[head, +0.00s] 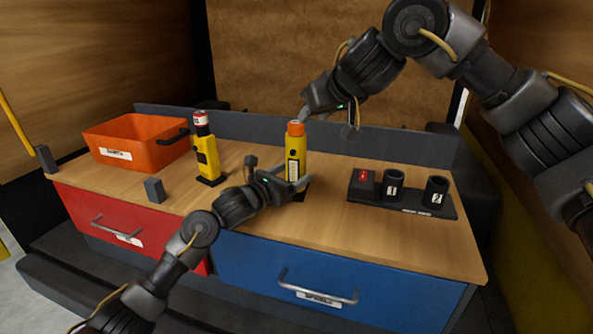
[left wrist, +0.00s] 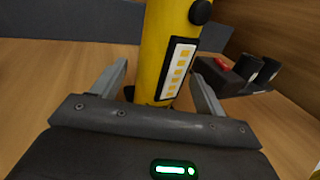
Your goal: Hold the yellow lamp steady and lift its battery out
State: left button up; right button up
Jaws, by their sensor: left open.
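A yellow lamp (head: 293,160) with an orange top (head: 296,128) stands upright near the middle of the bench. My left gripper (head: 298,182) is low at this lamp, its fingers open. In the left wrist view the lamp (left wrist: 163,50) stands between the two fingers of the gripper (left wrist: 160,78), with visible gaps. My right gripper (head: 304,115) is just above the orange top, pointing down; I cannot tell whether it touches, or how far its fingers are apart. A second yellow unit (head: 207,157) with a black neck and a white-and-red top (head: 201,121) stands to the left.
An orange bin (head: 122,155) stands at the back left. A small dark block (head: 154,190) is near the front left edge. A dark rack (head: 415,204) with a red piece and two numbered black cups (head: 436,191) is on the right. The front right bench top is clear.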

pick_arm(q)
jog(key=shift+x, duration=1.15)
jog(key=c, duration=1.4)
